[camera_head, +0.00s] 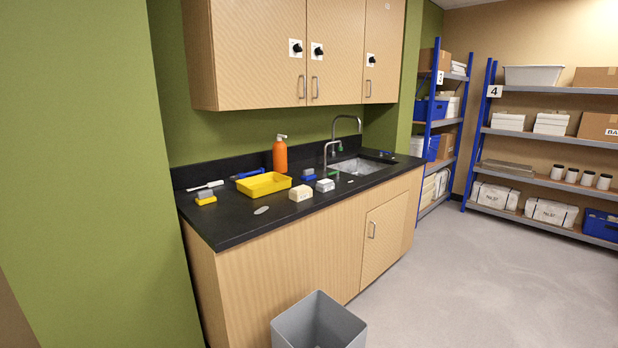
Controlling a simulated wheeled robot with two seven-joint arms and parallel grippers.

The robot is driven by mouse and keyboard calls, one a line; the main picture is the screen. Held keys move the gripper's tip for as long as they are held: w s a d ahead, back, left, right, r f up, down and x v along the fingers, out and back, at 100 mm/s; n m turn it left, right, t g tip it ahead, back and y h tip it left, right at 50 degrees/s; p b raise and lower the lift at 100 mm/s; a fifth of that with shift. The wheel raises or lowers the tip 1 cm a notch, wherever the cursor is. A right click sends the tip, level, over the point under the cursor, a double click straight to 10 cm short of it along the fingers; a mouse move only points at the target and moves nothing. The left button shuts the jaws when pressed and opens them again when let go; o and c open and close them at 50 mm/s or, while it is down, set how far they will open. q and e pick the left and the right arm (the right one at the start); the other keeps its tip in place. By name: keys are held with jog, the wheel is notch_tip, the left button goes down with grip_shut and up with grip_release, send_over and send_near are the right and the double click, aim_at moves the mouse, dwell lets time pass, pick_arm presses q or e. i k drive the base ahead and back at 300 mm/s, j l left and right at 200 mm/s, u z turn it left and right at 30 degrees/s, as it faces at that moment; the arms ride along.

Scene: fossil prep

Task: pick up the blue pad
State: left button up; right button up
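A small blue block-like item (308,178) with a darker top lies on the black countertop, right of the yellow tray; it looks like the blue pad, though it is small in view. A similar pad with a yellow base and grey top (206,199) lies near the counter's left end. Neither of my grippers shows in the head view.
The black counter (235,232) also holds a yellow tray (265,190), an orange bottle (280,156), pale blocks (301,193), a blue tool (247,174) and a sink (358,166). A grey bin (318,325) stands in front. Open floor (470,275) lies to the right, before shelves (545,132).

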aim_at(308, 174)
jog(key=i+l+z, duration=0.85)
jog(key=i+z, duration=0.25)
jog(key=i, duration=1.25)
